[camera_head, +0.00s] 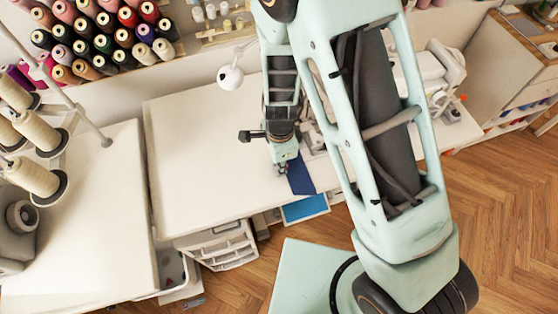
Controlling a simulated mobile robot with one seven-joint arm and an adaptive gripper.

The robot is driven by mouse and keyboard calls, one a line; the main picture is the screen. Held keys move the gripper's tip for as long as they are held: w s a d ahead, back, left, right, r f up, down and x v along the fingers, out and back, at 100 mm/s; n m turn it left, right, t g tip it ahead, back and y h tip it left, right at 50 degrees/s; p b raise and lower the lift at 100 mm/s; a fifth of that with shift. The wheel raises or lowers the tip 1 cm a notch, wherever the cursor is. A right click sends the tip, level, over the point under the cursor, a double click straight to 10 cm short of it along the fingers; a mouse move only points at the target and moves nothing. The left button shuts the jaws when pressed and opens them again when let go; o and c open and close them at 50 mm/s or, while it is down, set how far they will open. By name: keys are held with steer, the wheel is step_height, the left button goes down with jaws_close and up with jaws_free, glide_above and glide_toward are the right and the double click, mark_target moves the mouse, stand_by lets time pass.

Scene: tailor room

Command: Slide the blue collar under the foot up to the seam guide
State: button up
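The dark blue collar (301,178) lies flat near the front edge of the white sewing table. Only part of it shows. My gripper (283,169) points down at the table beside the left edge of the collar. I cannot tell whether its fingers touch the collar or are open or shut. The white sewing machine (440,75) stands on the right, largely behind my arm. The foot and the seam guide are hidden or too small to make out.
The table (190,155) is clear to the left of my gripper. A small white lamp (230,77) stands at the back. Thread cones (30,178) stand on a second table at left. A drawer unit (222,245) and a light blue tray (305,208) are below the front edge.

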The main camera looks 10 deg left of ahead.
mark_target(289, 165)
jaws_close()
steer(key=shift+w, duration=0.1)
steer(key=shift+w+d, duration=0.1)
stand_by(0.6)
steer(key=shift+w+d, duration=0.35)
steer(key=shift+d, duration=0.25)
steer(key=shift+w+d, duration=0.35)
steer(key=shift+d, duration=0.2)
steer(key=shift+o, duration=2.1)
jaws_free()
steer(key=shift+r, duration=0.1)
